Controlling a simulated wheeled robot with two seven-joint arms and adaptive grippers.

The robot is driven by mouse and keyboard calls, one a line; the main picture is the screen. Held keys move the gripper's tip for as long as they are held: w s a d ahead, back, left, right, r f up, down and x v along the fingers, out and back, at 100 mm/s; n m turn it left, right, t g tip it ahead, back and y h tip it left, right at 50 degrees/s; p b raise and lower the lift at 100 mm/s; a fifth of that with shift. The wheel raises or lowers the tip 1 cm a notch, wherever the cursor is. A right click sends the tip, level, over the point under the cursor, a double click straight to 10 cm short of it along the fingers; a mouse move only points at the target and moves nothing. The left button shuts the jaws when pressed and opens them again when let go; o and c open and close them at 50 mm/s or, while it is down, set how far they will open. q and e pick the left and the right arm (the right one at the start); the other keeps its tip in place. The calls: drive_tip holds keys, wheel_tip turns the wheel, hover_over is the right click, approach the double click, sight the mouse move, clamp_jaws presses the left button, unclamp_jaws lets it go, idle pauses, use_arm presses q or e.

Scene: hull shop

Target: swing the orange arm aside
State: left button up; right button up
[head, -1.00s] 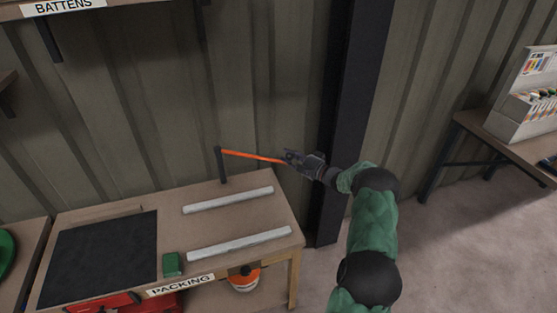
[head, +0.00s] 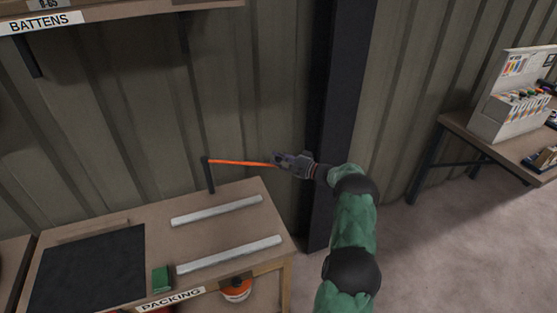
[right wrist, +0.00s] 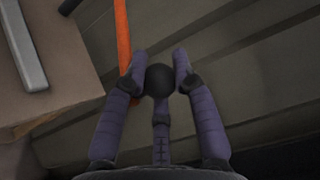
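The orange arm (head: 240,163) is a thin bar reaching right from a black post (head: 209,176) at the bench's back edge. My right gripper (head: 280,160) is at its free end, in front of the wall. In the right wrist view the orange arm (right wrist: 122,35) comes down from the top and runs behind the left finger. A black ball knob (right wrist: 159,82) sits between the fingers of my right gripper (right wrist: 160,62), which look closed against its sides. How the knob joins the arm is hidden. My left gripper is not in view.
Two pale strips (head: 228,255), a dark mat (head: 88,270) and a green block (head: 162,279) lie on the packing bench (head: 135,232). A dark column (head: 340,120) stands behind my right forearm. Another bench (head: 480,148) with a rack is far right.

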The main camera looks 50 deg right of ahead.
drive_tip(key=o, duration=0.4)
drive_tip(key=shift+a+f, duration=0.1)
drive_tip(key=shift+f, duration=0.1)
drive_tip(key=shift+w+r, duration=0.1)
drive_tip(key=v, duration=1.2)
